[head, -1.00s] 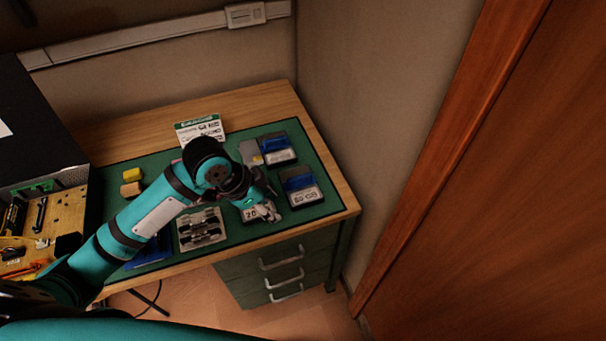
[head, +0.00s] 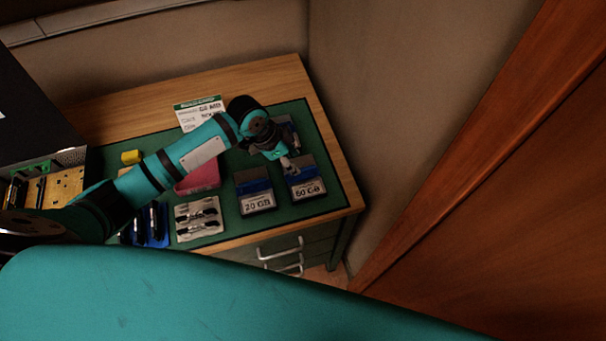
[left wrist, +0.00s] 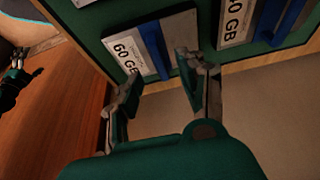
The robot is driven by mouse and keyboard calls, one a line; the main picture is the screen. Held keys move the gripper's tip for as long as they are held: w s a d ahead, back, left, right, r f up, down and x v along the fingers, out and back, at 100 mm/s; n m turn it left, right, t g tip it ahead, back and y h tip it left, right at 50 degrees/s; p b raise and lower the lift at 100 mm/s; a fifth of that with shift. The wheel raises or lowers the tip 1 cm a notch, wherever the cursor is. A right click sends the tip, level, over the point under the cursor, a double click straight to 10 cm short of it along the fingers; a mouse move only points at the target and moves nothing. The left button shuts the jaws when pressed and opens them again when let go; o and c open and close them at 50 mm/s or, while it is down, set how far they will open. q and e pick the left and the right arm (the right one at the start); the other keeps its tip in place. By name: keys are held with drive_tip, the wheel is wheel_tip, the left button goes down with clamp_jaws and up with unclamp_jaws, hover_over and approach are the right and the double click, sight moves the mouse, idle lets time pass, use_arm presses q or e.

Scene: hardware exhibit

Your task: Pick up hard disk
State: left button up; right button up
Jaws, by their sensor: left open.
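Several hard disks with grey cases, blue bands and white labels lie on the green mat at the table's right. The 20 GB disk (head: 254,192) is uncovered. The disk right of it, seemingly 60 GB (head: 307,183), lies under my left gripper (head: 290,167). Another disk (head: 291,126) behind is partly hidden by the gripper. In the left wrist view my left gripper (left wrist: 162,68) is open and empty, its fingertips near the label edge of the 60 GB disk (left wrist: 130,52); contact is unclear. A second disk (left wrist: 236,22) shows at upper right.
A printed card (head: 198,112) stands behind. A dark case is at left; a wall borders the table's right.

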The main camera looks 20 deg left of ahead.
sight(302, 169)
use_arm(q)
drive_tip(key=shift+w+d+f+p, duration=0.1)
drive_tip(key=shift+d+f+p, duration=0.35)
drive_tip(key=shift+f, duration=0.25)
drive_tip(key=p+x, duration=0.1)
drive_tip(key=x, duration=0.3)
drive_tip(key=shift+w+d, duration=0.1)
drive_tip(key=shift+w, duration=0.05)
drive_tip(key=c, duration=0.8)
drive_tip(key=shift+r, duration=0.1)
clamp_jaws()
use_arm(e)
drive_tip(key=shift+w+r, duration=0.95)
drive_tip(key=shift+r, duration=0.05)
